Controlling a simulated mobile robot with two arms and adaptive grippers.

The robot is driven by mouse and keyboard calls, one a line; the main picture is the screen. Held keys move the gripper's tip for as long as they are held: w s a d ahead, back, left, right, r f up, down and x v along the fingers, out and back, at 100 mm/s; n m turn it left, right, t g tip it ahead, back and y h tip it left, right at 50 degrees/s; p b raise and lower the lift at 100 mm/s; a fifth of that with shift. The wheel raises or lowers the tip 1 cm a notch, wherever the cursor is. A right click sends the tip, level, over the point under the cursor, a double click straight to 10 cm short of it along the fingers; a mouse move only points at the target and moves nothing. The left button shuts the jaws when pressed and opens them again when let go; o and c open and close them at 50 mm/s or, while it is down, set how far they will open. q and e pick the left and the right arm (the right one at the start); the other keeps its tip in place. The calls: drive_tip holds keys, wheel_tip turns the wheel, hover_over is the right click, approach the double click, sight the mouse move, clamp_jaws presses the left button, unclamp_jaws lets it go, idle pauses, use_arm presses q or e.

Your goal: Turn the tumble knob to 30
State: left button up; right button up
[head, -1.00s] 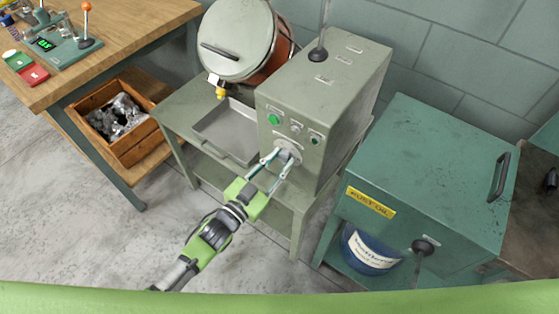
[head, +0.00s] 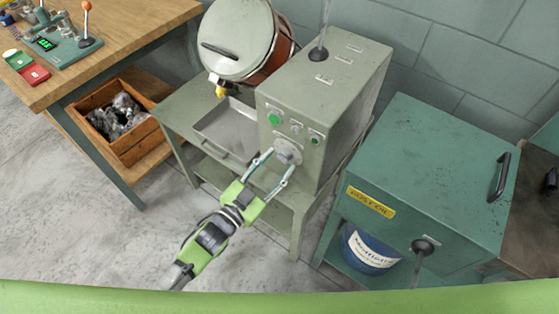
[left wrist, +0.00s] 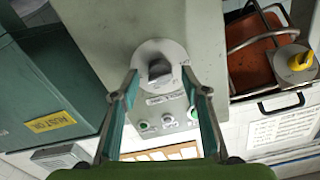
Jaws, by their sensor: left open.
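The tumble knob (head: 286,154) is a dark grip on a round pale dial, on the front of the grey-green control box (head: 318,125). It also shows in the left wrist view (left wrist: 159,70), where the dial's markings are too small to read. My left gripper (head: 277,166) is open in front of the knob. In the left wrist view its two fingers (left wrist: 161,88) stand apart on either side of the knob, with gaps between. The fingers hold nothing. My right gripper is not in view.
Green buttons (head: 274,119) and another small control sit above the knob. A tumbler drum (head: 236,42) and a metal tray (head: 222,132) stand left of the box. A green cabinet (head: 430,160) stands to the right. A wooden bench (head: 120,45) is at far left.

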use_arm(q)
drive_tip(key=v, duration=1)
drive_tip(key=shift+s+a, duration=0.2)
drive_tip(key=shift+s, duration=0.05)
drive_tip(key=s+a+f+n+g+y, duration=0.2)
drive_tip(key=s+a+f+y, duration=0.15)
drive_tip(key=f, duration=0.75)
drive_tip(key=s+a+f+n+g+y, duration=0.15)
drive_tip(key=a+f, duration=0.35)
drive_tip(key=f, duration=0.5)
drive_tip(key=s+a+f+n+g+y, duration=0.25)
drive_tip(key=s+a+f, duration=0.2)
drive_tip(key=f, duration=0.65)
drive_tip(key=s+a+f+n+g+y, duration=0.1)
drive_tip(key=s+f+g, duration=0.2)
drive_tip(key=s+f, duration=0.4)
drive_tip(key=s+a+f+g+y, duration=0.2)
drive_tip(key=s+f+g, duration=0.2)
drive_tip(key=s, duration=1.5)
wheel_tip(320, 180, down, 3)
drive_tip(key=shift+a+f+n+g, duration=0.25)
drive_tip(key=shift+n+g, duration=0.05)
drive_tip(key=shift+n, duration=0.1)
drive_tip(key=shift+w, duration=0.1)
